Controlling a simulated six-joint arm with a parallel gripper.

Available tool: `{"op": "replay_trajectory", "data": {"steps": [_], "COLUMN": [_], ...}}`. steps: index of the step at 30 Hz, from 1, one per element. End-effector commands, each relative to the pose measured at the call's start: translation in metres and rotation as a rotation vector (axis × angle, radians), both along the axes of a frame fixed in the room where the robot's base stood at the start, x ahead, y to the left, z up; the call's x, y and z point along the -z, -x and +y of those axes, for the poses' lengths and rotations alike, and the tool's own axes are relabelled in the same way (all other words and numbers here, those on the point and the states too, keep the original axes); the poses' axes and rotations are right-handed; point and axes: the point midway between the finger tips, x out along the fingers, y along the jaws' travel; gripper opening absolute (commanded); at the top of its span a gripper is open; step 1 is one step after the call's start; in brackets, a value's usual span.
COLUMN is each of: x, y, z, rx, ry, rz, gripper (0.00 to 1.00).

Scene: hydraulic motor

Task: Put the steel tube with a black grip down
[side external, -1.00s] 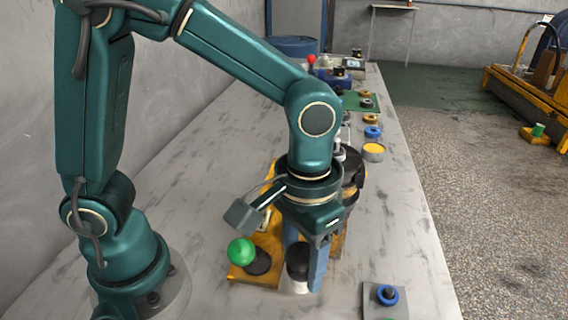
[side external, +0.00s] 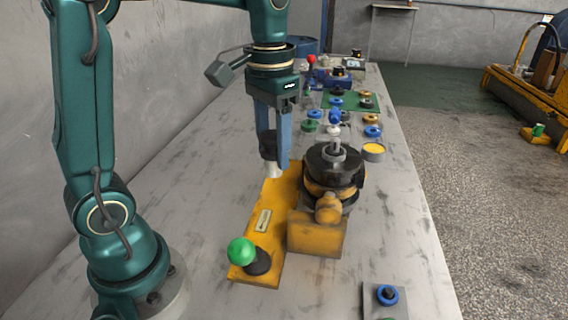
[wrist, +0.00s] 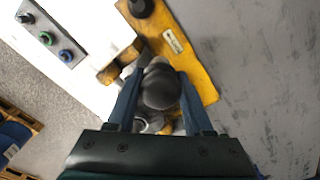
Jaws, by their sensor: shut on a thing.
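The steel tube with a black grip hangs upright in my gripper (side external: 277,160), with its black grip (side external: 268,147) between the fingers and its pale steel end (side external: 273,171) pointing down. The end is by the far end of the yellow base plate (side external: 268,215); I cannot tell whether it touches anything. In the wrist view the rounded black grip (wrist: 160,88) sits between my two blue fingers and hides most of the tube. My gripper is shut on the grip, left of the black and yellow hydraulic motor (side external: 333,165).
A green-knobbed lever (side external: 242,251) stands at the plate's near end. Behind the motor are several blue, green and orange knobs, a grey cup with a yellow top (side external: 373,151) and a red-knobbed lever (side external: 311,61). The grey bench is clear to the left of the plate.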

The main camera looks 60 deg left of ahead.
Motion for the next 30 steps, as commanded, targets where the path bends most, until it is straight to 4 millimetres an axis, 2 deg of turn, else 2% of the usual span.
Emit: {"op": "replay_trajectory", "data": {"steps": [3, 6, 8, 12, 15, 23, 30], "x": [-0.003, 0.003, 0.009, 0.025, 0.032, 0.042, 0.071], "y": [0.001, 0.002, 0.004, 0.016, 0.026, 0.038, 0.050], "z": [0.000, -0.003, -0.011, -0.042, -0.058, -0.086, -0.132], "rx": [0.089, 0.205, 0.319, 0.635, 0.777, 0.856, 0.858], "ry": [0.001, -0.002, -0.003, -0.006, -0.005, -0.003, -0.003], "rz": [0.007, 0.004, 0.002, 0.005, 0.009, 0.019, 0.022], "gripper": [0.00, 0.00, 0.00, 0.00, 0.00, 0.00, 0.00]}}
